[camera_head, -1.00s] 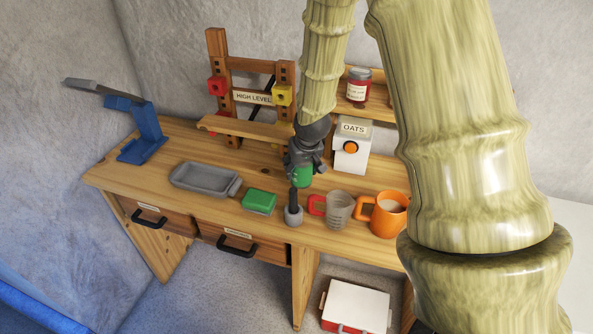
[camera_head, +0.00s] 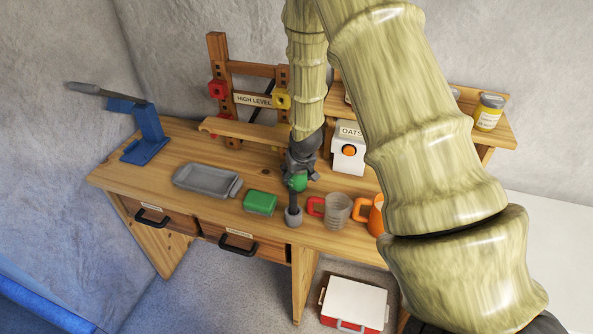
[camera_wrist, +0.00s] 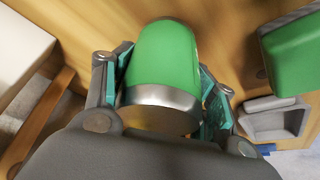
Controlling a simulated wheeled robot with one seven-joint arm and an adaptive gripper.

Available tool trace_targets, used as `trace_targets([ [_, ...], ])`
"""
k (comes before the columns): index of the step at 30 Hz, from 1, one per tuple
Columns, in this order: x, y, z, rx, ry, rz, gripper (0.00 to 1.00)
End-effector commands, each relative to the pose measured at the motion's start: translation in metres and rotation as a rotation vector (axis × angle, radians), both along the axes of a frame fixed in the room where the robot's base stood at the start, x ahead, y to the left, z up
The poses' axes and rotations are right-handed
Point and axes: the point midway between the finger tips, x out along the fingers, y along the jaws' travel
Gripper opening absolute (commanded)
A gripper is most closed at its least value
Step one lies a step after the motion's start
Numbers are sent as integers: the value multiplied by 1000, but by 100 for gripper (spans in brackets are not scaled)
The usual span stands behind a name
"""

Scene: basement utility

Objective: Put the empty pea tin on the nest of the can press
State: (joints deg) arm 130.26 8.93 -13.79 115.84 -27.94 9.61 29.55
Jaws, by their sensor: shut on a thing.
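The green pea tin (camera_head: 298,183) is in my gripper (camera_head: 300,172), over the bench behind a dark-handled upright tool. In the wrist view my gripper (camera_wrist: 165,85) has a finger on each side of the tin (camera_wrist: 165,55), close to its silvery rim. I cannot tell whether the tin touches the bench. The blue can press (camera_head: 146,135) stands at the bench's far left end, with its grey lever (camera_head: 95,93) sticking out up and to the left. It is well left of my gripper. Its nest is too small to make out.
Between press and gripper lie a grey tray (camera_head: 206,181) and a green box (camera_head: 260,203). The dark-handled tool (camera_head: 293,216), a clear measuring cup (camera_head: 338,211) and an orange mug (camera_head: 371,216) stand near the front edge. The wooden rack (camera_head: 218,70) and OATS box (camera_head: 347,160) are behind.

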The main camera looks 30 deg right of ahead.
Motion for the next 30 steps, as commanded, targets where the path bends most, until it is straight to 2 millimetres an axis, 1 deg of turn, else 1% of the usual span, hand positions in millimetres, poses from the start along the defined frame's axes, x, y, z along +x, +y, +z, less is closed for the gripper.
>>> trace_targets([
  [13, 0, 0, -4, 0, -1, 0, 33],
  [14, 0, 0, -4, 0, -1, 0, 61],
  [15, 0, 0, -4, 0, -1, 0, 68],
  [17, 0, 0, -4, 0, -1, 0, 79],
  [26, 0, 0, -3, -1, -1, 1, 79],
  [30, 0, 0, 0, -1, -1, 1, 79],
])
